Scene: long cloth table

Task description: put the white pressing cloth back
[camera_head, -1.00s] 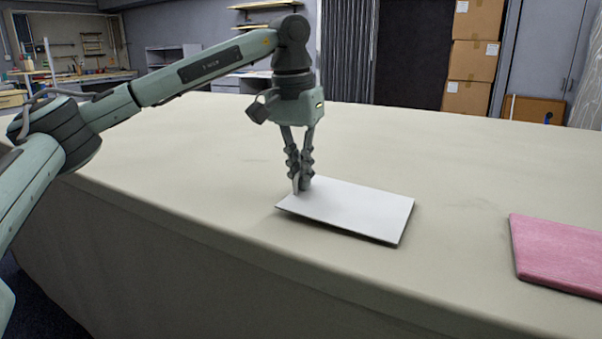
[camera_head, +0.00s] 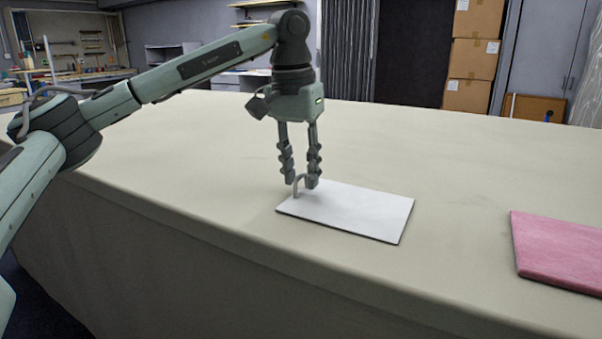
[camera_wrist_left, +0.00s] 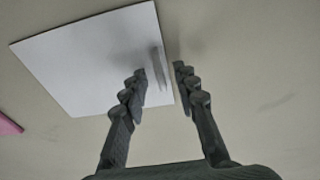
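The white pressing cloth (camera_head: 355,212) lies flat on the table as a thin white panel, with a small grey loop handle (camera_head: 297,185) standing at its left edge. My left gripper (camera_head: 301,181) points straight down over that edge. Its fingers are open, one on each side of the handle, and it holds nothing. In the left wrist view, the handle (camera_wrist_left: 159,67) shows between the parted fingertips, and the cloth (camera_wrist_left: 88,60) fills the upper left. My right gripper is in neither view.
The long cloth-covered table (camera_head: 450,150) is clear behind and left of the white cloth. A pink panel (camera_head: 562,250) lies to the right with a gap between them; its edge also shows in the left wrist view (camera_wrist_left: 8,125). The table's front edge is near.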

